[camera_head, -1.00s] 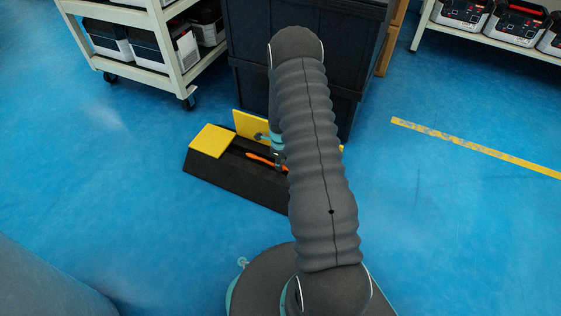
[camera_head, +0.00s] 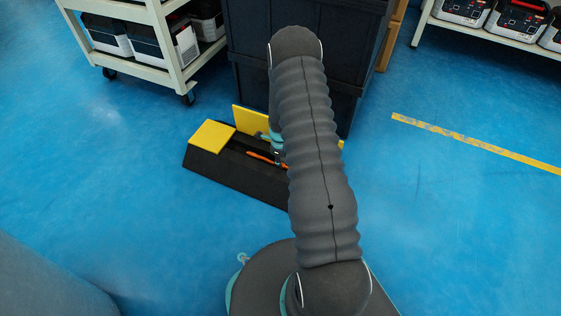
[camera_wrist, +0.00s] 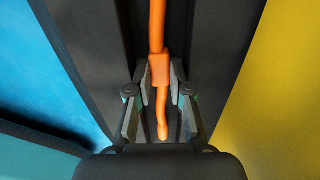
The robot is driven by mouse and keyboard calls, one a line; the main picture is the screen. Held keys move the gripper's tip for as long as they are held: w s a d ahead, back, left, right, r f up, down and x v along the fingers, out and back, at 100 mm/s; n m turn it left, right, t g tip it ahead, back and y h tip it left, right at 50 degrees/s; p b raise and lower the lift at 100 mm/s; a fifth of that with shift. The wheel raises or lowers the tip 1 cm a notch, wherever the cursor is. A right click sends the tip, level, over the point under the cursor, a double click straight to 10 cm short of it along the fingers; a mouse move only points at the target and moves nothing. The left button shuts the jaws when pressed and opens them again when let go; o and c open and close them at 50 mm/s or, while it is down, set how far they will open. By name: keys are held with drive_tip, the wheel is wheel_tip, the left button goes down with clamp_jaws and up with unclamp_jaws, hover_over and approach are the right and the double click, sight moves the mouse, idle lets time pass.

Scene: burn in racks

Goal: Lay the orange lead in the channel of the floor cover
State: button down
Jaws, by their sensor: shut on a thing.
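The orange lead (camera_wrist: 157,28) runs straight up from between my gripper's fingers in the wrist view, over the dark floor cover. A thicker orange piece of it sits between the fingertips, and a short end hangs back towards the palm. My gripper (camera_wrist: 160,92) is shut on the lead. In the head view a short stretch of the lead (camera_head: 262,158) shows over the black floor cover (camera_head: 225,173), left of my arm. The channel (camera_wrist: 133,30) is a dark strip around the lead; I cannot tell whether the lead touches its bottom. My arm hides the cover's right part.
A yellow lid (camera_head: 212,135) lies on the cover's left end. Another yellow panel (camera_head: 247,121) stands open behind it. A dark cabinet (camera_head: 290,60) is close behind. A white cart (camera_head: 165,50) stands at upper left. Blue floor (camera_head: 450,220) is clear at right.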

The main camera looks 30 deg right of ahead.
drive_tip(key=shift+f, duration=0.45)
drive_tip(key=c, duration=1)
unclamp_jaws()
drive_tip(key=shift+r, duration=0.1)
